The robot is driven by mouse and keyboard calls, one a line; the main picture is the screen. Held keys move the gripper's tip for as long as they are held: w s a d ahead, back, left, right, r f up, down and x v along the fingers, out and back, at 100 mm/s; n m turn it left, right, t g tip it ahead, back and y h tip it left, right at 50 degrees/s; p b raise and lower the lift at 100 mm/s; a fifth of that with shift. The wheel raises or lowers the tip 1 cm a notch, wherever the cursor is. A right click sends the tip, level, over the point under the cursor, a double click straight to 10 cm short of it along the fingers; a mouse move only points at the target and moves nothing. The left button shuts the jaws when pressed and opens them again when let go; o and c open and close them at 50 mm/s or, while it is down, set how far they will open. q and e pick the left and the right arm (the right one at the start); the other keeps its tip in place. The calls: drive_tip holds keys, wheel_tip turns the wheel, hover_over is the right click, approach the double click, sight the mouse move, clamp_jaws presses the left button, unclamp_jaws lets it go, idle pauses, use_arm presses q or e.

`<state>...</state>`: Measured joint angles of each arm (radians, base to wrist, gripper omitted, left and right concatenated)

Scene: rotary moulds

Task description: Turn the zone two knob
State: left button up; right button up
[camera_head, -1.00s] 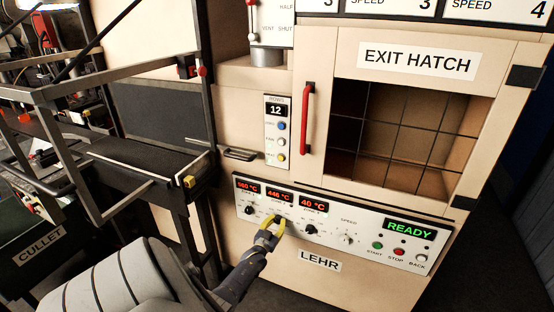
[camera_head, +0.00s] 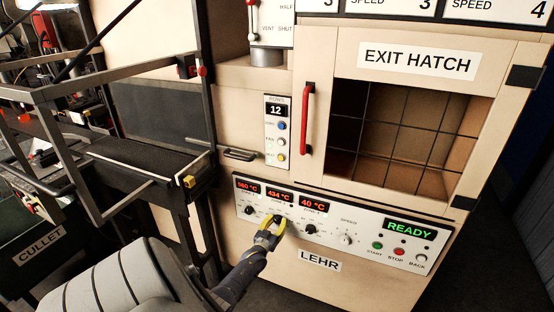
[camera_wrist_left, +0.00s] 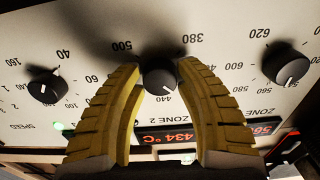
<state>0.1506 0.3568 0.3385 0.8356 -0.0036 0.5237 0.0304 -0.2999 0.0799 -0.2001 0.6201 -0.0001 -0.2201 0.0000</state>
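The zone two knob (camera_wrist_left: 160,80) is black and round, on the white lehr panel (camera_wrist_left: 225,50). In the head view its dark top (camera_head: 277,218) shows between the yellow fingers. My left gripper (camera_head: 270,232) has its fingers on both sides of the knob and appears closed on it. The wrist view shows the panel upside down, with the knob's white pointer near the 440 mark. The zone two display (camera_head: 280,196) reads 434 °C in red. My right gripper is not in view.
The zone one knob (camera_head: 250,210) and zone three knob (camera_head: 310,229) sit on either side. A speed knob (camera_head: 346,239) and start, stop and back buttons (camera_head: 398,253) are farther right. The exit hatch's red handle (camera_head: 307,118) is above the panel.

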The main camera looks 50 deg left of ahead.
use_arm(q)
drive_tip(key=o, duration=0.4)
drive_tip(key=shift+o, duration=0.2)
drive_tip(key=shift+s, duration=0.1)
drive_tip(key=v, duration=1.1)
drive_tip(key=shift+s+d, duration=0.25)
drive_tip(key=shift+s, duration=0.05)
